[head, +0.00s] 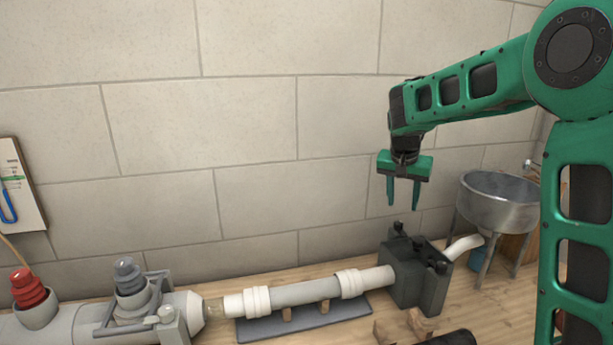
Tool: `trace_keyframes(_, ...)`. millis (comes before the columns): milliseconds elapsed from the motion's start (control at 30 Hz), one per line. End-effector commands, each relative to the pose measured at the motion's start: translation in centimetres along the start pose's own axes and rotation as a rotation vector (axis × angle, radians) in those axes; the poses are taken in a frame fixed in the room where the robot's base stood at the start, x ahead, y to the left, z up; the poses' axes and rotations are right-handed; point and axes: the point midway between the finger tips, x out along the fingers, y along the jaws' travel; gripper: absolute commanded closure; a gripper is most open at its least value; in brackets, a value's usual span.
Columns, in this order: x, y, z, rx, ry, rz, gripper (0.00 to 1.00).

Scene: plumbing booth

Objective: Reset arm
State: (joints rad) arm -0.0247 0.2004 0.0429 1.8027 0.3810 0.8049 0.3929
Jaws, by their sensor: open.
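My gripper (403,194) hangs from my green arm at the right of the head view, fingers pointing down. Its two green fingers are apart with nothing between them. It is in the air above and apart from the dark grey block (418,275) that the white pipe enters. The wall is behind it.
A white and grey pipe (309,292) runs along the wooden bench above a dark pad (262,329). A metal basin (499,201) stands at right. A large grey pipe fitting (128,287) and a red-capped one (29,289) are at left. Open air lies left of my gripper.

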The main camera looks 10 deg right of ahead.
Motion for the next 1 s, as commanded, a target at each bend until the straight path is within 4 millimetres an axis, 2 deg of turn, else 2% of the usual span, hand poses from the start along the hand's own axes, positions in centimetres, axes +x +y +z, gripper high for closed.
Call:
trace_keyframes(167,-1.8,7.2,2.9,-0.011,-0.046,0.034,0.58)
trace_keyframes(267,-2.9,12.1,5.8,-0.022,-0.090,0.051,0.58)
trace_keyframes(400,-4.0,18.1,10.8,-0.037,-0.157,0.059,0.58)
trace_keyframes(467,-4.4,20.5,13.2,-0.042,-0.188,0.057,0.58)
trace_keyframes(600,-5.0,25.0,19.3,-0.056,-0.260,0.040,0.58)
trace_keyframes(700,-5.3,27.4,23.6,-0.064,-0.307,0.018,0.58)
trace_keyframes(800,-5.3,28.9,27.1,-0.074,-0.344,-0.004,0.58)
trace_keyframes(900,-5.3,29.7,29.5,-0.082,-0.370,-0.022,0.58)
trace_keyframes(1000,-5.3,30.0,30.8,-0.087,-0.383,-0.033,0.58)
